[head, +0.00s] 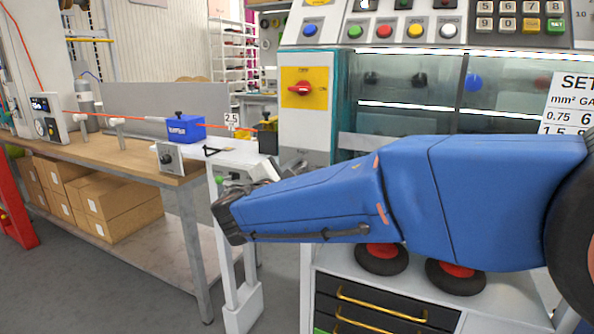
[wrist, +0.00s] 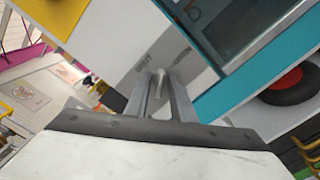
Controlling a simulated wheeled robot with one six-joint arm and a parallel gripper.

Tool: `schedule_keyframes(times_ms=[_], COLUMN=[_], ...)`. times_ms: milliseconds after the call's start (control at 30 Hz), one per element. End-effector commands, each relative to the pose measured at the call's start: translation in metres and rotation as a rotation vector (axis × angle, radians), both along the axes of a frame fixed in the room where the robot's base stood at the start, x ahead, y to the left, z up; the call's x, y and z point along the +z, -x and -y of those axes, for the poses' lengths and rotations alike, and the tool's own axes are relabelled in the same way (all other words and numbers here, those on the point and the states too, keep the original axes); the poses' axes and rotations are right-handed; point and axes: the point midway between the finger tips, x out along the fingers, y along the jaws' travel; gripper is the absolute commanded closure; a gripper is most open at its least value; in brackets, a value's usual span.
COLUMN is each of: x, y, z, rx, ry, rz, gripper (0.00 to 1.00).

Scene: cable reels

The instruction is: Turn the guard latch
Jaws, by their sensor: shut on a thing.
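In the wrist view, my gripper (wrist: 159,98) has its two grey fingers on either side of a small pale metal latch lever (wrist: 158,77) and is shut on it. The lever stands out from a light panel (wrist: 118,40) on the machine's front. The lettering "SHUT" is printed on the panel just beyond the fingertips. The lever's pivot and lower part are hidden between the fingers. In the head view, my blue arm covers the latch, and the gripper is mostly hidden behind it.
The machine has a teal-edged window (wrist: 215,28) beside the latch and a red rotary switch (head: 301,88) on a yellow plate. A wooden bench (head: 120,150) with a blue clamp block (head: 186,128) stands left. Black-and-red wheels (head: 381,258) sit on the shelf below my arm.

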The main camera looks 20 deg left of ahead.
Motion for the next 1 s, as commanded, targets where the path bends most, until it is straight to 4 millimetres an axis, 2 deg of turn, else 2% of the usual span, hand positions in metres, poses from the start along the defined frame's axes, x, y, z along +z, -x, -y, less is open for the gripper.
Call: schedule_keyframes(times_ms=[500, 700, 1000], x=[-0.0027, -0.0033, -0.0039], y=[0.0004, 0.0004, 0.0005], z=[0.001, 0.0011, 0.0012], rx=[-0.001, -0.001, -0.001], ry=[-0.442, -0.55, -0.625], rz=[0.034, 0.042, 0.047], gripper=[1.0, 1.0, 1.0])
